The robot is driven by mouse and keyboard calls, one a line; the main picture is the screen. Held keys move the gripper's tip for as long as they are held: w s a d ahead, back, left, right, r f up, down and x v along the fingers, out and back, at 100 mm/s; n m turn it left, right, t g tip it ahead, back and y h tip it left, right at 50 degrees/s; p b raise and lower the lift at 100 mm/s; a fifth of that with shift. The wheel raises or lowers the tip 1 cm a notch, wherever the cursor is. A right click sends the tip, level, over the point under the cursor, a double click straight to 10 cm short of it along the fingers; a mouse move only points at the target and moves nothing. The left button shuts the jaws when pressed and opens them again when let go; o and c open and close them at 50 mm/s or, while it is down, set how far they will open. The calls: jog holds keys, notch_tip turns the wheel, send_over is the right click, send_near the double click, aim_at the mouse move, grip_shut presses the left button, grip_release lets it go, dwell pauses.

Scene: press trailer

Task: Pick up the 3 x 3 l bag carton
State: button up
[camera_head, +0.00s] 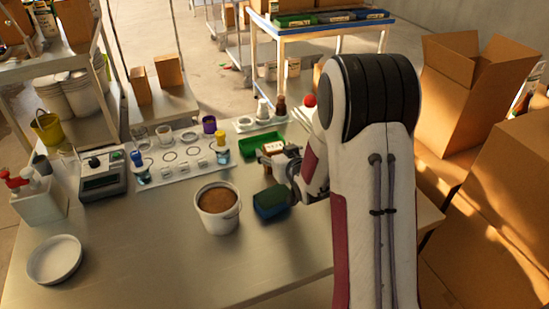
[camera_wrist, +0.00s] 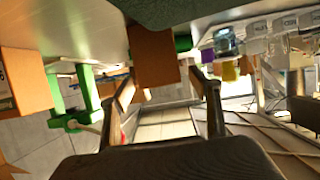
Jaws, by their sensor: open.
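A small brown carton with a pale face (camera_head: 272,147) stands at the front right of the green tray (camera_head: 258,143) in the head view. I take it for the bag carton; its print is too small to read. In the wrist view a plain brown box side (camera_wrist: 153,58) shows just ahead of the fingertips, roughly between them; it is probably the same carton. My gripper (camera_head: 279,157) is beside the carton in the head view, partly hidden by my arm. In the wrist view its two fingers (camera_wrist: 163,82) are spread apart with nothing clamped between them.
A dark blue-green block (camera_head: 271,203) sits close in front of my gripper. A white bucket with brown contents (camera_head: 217,209) stands to its left. A white rack with jars (camera_head: 180,159) lies behind. Large open cartons (camera_head: 465,95) stand at right.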

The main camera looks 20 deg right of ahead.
jog(key=shift+x, duration=1.25)
jog(key=c, duration=1.3)
